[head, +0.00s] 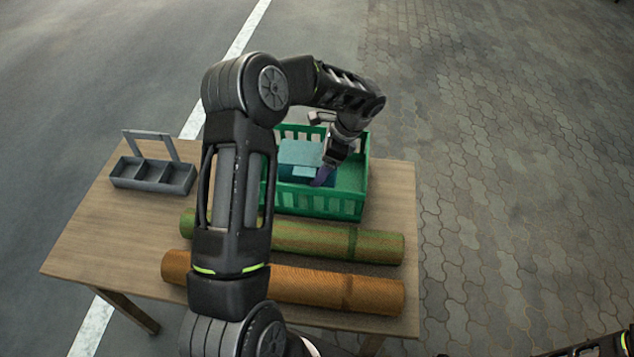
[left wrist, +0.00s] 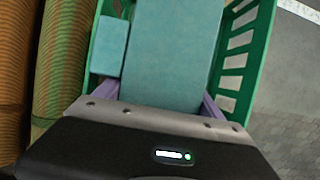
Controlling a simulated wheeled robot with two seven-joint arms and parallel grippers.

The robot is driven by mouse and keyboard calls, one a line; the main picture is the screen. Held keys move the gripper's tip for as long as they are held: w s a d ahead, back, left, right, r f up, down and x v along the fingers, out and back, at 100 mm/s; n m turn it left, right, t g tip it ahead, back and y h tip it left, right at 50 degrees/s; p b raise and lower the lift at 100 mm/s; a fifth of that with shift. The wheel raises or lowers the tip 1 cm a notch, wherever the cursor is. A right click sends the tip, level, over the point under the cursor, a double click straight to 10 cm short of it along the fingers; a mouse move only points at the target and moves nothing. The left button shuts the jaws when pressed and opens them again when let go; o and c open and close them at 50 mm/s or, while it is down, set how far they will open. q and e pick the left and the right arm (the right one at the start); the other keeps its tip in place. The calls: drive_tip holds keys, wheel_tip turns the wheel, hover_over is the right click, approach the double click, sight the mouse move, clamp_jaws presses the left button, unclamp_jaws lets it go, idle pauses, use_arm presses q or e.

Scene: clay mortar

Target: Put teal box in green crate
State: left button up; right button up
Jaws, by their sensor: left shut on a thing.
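The teal box (head: 301,154) is inside the green crate (head: 350,206) on the table, as far as the head view shows. My left gripper (head: 325,172) reaches down into the crate and is shut on the teal box. In the left wrist view the teal box (left wrist: 172,50) fills the space between the purple fingers of my left gripper (left wrist: 165,105), with the green crate's slatted wall (left wrist: 243,50) to its right. A smaller teal block (left wrist: 109,46) lies to the left of it. The box's underside is hidden. My right gripper is not in view.
A grey divided tray with a handle (head: 153,174) stands at the table's left. A green roll (head: 320,240) and an orange roll (head: 330,289) lie along the front of the wooden table (head: 105,225). Bare table shows at the front left.

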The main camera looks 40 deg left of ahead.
use_arm(q)
drive_tip(key=shift+f, duration=1.6)
drive_tip(key=shift+f, duration=1.85)
drive_tip(key=shift+f, duration=0.1)
drive_tip(key=o, duration=1.7)
drive_tip(key=v, duration=1.2)
drive_tip(key=shift+d, duration=0.1)
